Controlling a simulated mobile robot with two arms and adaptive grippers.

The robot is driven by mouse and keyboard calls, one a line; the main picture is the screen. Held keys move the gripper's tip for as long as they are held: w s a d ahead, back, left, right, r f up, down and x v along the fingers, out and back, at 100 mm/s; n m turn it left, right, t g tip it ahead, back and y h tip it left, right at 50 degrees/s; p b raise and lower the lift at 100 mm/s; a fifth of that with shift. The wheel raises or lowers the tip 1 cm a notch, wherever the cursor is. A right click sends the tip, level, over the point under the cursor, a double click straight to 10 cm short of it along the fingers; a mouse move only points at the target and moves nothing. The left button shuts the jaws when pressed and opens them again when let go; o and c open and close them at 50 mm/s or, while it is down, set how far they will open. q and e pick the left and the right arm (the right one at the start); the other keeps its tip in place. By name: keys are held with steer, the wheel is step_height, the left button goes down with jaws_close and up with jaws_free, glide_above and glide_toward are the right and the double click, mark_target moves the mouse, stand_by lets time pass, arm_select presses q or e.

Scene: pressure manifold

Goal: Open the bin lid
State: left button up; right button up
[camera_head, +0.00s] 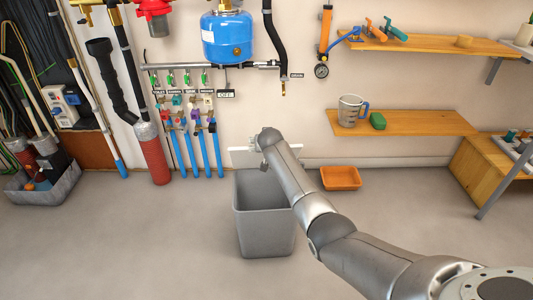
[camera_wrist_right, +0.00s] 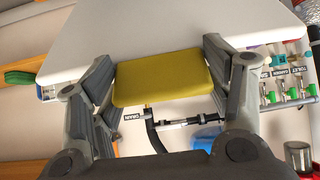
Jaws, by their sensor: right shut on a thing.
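The grey bin (camera_head: 265,230) stands on the floor in front of the wall. Its top is open and I see its inner walls, partly behind my right arm. The white lid (camera_head: 238,157) is raised at the bin's back, near the wall; my arm covers its middle. In the right wrist view the white lid (camera_wrist_right: 190,28) fills the upper part, with a yellow handle (camera_wrist_right: 160,82) on it. My right gripper (camera_wrist_right: 162,78) is shut on this yellow handle, a finger at each end. My left gripper is in neither view.
An orange tray (camera_head: 341,178) lies on the floor right of the bin. Blue pipes with valves (camera_head: 195,150) and a red cylinder (camera_head: 152,155) stand left of it. A wooden shelf (camera_head: 415,123) is on the wall at right. The floor in front is clear.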

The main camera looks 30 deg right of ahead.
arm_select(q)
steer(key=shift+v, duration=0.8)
arm_select(e)
steer(key=shift+w+d+r, duration=0.35)
steer(key=shift+w+r, duration=0.3)
steer(key=shift+w, duration=0.15)
steer(key=o, duration=1.4)
steer(key=shift+s, duration=0.1)
steer(key=shift+o, duration=0.2)
steer(key=shift+f, duration=0.15)
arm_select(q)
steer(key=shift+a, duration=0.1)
arm_select(e)
steer(key=shift+s+a, duration=0.15)
steer(key=shift+s+r, duration=0.2)
steer(key=v, duration=1.1)
